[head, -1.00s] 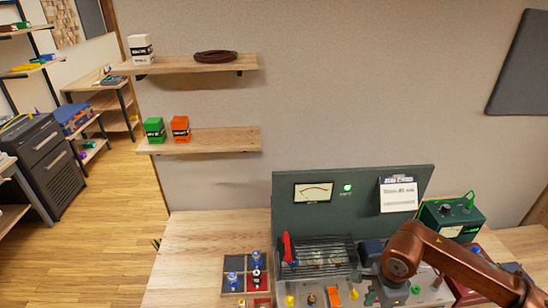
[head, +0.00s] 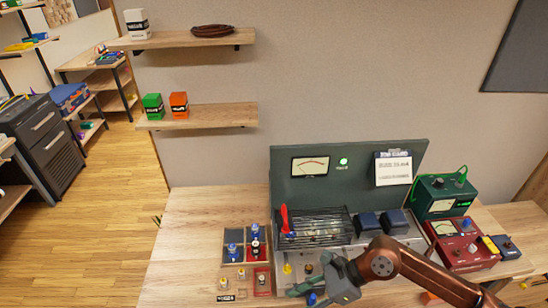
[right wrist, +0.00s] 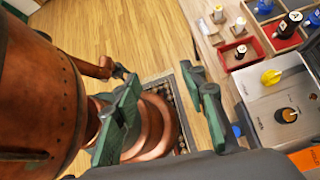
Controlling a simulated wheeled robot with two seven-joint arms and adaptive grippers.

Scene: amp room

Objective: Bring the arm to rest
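My right arm, copper coloured, comes in from the right in the head view. Its right gripper (head: 322,289) hangs over the front of the amplifier chassis, at the bottom of the picture. In the right wrist view the right gripper (right wrist: 160,100) has its two green fingers spread apart with nothing between them. Beyond the fingers are copper parts of my own body and the floor. The chassis panel (right wrist: 275,108), with a yellow knob, lies to the right of the fingers. My left gripper is in neither view.
The amplifier (head: 345,172) has a raised green panel with a meter and a lit green lamp. A parts tray (head: 236,260) stands left of it. A green box (head: 443,192) and a red meter box (head: 462,243) stand right. The bench's left part (head: 190,225) is clear.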

